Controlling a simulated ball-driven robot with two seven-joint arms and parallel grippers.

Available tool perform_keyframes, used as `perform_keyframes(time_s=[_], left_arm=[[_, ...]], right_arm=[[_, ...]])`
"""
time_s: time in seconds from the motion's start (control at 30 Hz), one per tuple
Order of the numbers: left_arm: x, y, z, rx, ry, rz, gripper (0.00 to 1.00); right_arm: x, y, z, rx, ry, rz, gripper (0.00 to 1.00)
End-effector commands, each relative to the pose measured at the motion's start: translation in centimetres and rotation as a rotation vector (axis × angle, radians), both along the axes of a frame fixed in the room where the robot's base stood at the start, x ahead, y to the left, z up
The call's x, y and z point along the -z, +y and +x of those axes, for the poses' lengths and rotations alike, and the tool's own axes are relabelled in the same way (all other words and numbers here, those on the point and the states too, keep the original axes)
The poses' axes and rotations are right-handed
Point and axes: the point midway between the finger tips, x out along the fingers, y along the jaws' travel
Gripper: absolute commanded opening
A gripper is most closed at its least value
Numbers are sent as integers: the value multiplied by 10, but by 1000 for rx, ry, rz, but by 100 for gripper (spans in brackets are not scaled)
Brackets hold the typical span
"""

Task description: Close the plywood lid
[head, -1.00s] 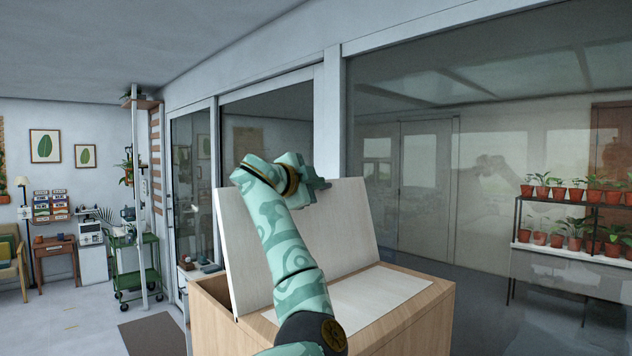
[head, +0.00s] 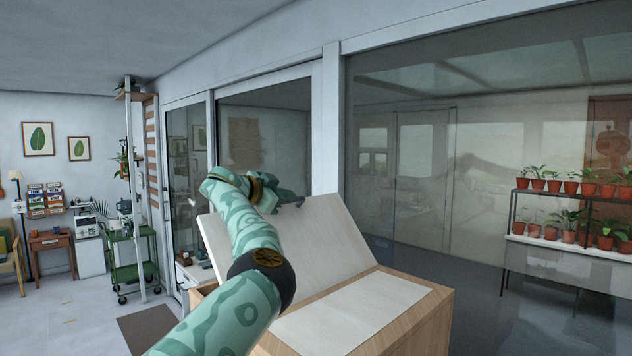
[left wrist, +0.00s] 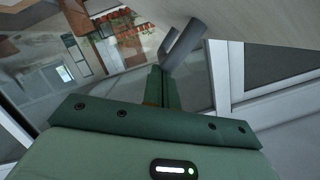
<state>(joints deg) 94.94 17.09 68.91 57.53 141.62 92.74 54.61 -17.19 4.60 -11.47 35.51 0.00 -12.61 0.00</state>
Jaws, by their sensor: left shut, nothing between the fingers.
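The plywood lid (head: 318,235) is a pale, flat panel. It stands partly open, tilted to the left over the wooden box (head: 415,325). My left gripper (head: 296,204) is at the lid's upper edge, shut with nothing held. My arm hides the lid's left middle and part of the box. In the left wrist view, the shut fingers (left wrist: 163,82) are close to the lid's pale surface (left wrist: 265,18). A grey hook-shaped piece (left wrist: 184,45) is at the fingertips. I cannot tell whether the fingers touch the lid. My right gripper is out of view.
A fixed pale panel (head: 355,312) covers the box's right top. Glass doors and a large window (head: 430,190) stand behind. A plant shelf (head: 555,250) is at the right. A green cart (head: 133,262) and a dark mat (head: 150,328) are at the left.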

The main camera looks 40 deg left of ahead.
Motion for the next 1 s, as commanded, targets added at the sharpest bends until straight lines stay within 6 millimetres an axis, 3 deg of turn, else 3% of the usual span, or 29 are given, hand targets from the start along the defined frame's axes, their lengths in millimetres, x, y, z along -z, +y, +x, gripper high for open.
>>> perform_keyframes(time_s=[0.1, 0.37, 1.0], left_arm=[[3, 19, 1, 0, 6, -74, 0], [20, 43, 3, -1, 16, -176, 0], [29, 51, 4, -1, 21, -214, 0]], right_arm=[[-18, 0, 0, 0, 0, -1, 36], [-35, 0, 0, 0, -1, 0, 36], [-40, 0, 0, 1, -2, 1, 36]])
